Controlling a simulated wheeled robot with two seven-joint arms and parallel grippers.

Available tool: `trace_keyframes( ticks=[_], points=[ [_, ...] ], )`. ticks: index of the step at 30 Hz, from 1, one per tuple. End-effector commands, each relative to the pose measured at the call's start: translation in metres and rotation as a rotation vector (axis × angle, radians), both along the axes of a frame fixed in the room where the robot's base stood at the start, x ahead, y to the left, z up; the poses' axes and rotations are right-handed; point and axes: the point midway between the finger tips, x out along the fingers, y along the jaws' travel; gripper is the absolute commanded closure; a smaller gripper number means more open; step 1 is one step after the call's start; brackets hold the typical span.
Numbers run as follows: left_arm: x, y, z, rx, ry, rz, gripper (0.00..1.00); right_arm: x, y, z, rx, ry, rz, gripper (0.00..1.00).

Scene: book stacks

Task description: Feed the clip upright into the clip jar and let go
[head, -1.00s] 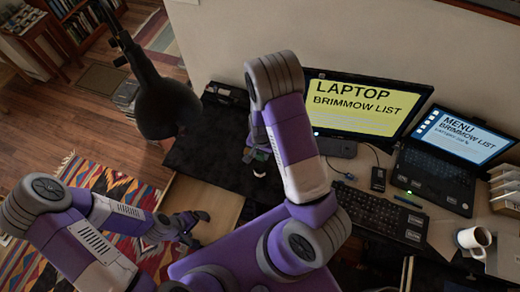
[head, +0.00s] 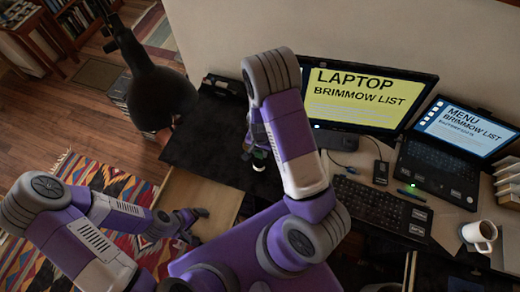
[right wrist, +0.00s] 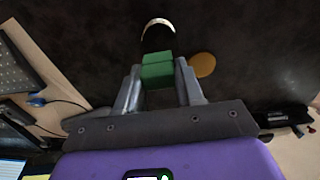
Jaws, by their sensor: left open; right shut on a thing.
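The green clip (right wrist: 157,72) is a block gripped between the two grey fingers of my right gripper (right wrist: 158,88). Just beyond it in the right wrist view is a dark round opening with a pale curved rim, which looks like the clip jar (right wrist: 158,22). The clip's far end lies by this opening; I cannot tell whether it is inside. In the head view my right gripper (head: 258,150) is mostly hidden behind my forearm, above the dark desk. My left gripper (head: 193,220) is open and empty at lower left, over a light wooden surface.
A tan disc (right wrist: 204,65) lies right of the clip. A black lamp (head: 160,95) stands left of my right arm. A monitor (head: 362,98), keyboard (head: 382,208), laptop (head: 440,165) and white mug (head: 479,234) fill the right side. Dark desk left of my right arm is mostly clear.

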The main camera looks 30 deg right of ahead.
Motion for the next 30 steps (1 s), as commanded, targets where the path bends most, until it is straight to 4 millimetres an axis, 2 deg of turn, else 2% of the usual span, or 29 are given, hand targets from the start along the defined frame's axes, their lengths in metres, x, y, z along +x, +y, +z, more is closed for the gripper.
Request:
trace_keyframes(
  ticks=[18,30],
  points=[
    [0.0,0.0,-0.033,0.0,0.0,0.0,0.11,0.0,0.0,-0.039,-0.001,-0.001,0.001,0.91],
    [0.0,0.0,-0.039,0.0,0.0,0.0,0.11,-0.002,0.001,-0.048,0.001,0.005,0.0,0.91]
  ],
)
